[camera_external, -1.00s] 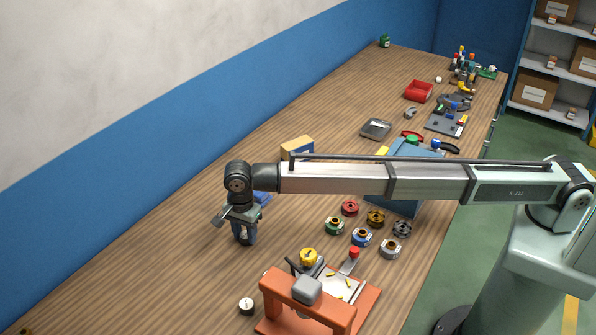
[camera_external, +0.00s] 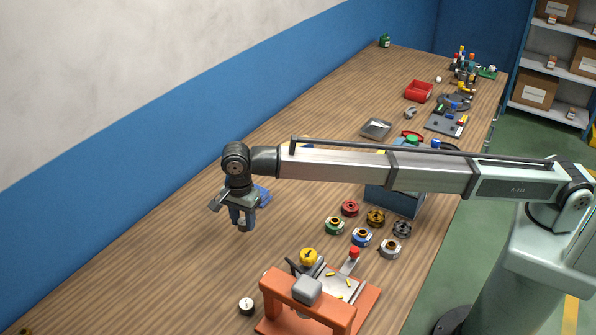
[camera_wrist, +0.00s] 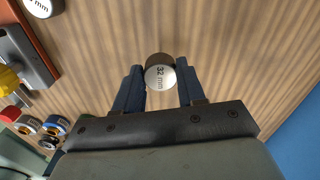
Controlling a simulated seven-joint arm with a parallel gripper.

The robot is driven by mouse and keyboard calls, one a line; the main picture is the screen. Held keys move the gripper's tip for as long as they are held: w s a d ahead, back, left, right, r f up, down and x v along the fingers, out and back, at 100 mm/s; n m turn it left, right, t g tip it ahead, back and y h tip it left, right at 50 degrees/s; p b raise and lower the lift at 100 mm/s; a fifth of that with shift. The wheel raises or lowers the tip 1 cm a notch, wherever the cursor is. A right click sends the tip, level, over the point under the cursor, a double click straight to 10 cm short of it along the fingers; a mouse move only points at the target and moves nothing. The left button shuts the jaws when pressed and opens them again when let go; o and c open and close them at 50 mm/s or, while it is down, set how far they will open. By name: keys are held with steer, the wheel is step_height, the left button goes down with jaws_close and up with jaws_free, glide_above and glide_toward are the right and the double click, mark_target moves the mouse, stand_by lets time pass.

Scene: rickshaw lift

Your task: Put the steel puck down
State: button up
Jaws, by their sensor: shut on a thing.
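My gripper (camera_external: 242,222) hangs above the table on the left, pointing down. In the wrist view my gripper (camera_wrist: 158,70) is shut on a short round puck (camera_wrist: 160,78). The puck has a white face marked "32 mm" and a darker brownish side. It sits between the two blue fingertips, with bare wood behind it. In the external view the fingers mostly hide the puck. The gripper looks a little above the table (camera_external: 180,255), though the exact height is hard to tell.
Another white-faced puck (camera_external: 246,305) stands beside an orange press frame (camera_external: 300,300). Several coloured ring-like parts (camera_external: 361,237) stand to the right, near a blue box (camera_external: 395,200). A blue item (camera_external: 263,196) lies just behind the gripper. The wood left of the gripper is clear.

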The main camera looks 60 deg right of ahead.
step_height(320, 180, up, 4)
steer(key=shift+a+f, duration=0.1)
steer(key=shift+s+a+r, duration=0.1)
steer(key=shift+a+r, duration=0.05)
steer(key=shift+r, duration=0.15)
steer(key=s+r, duration=0.1)
steer(key=s, duration=0.4)
glide_toward(299, 248)
steer(key=shift+f, duration=2.95)
steer(key=shift+f, duration=0.15)
steer(key=o, duration=1.2)
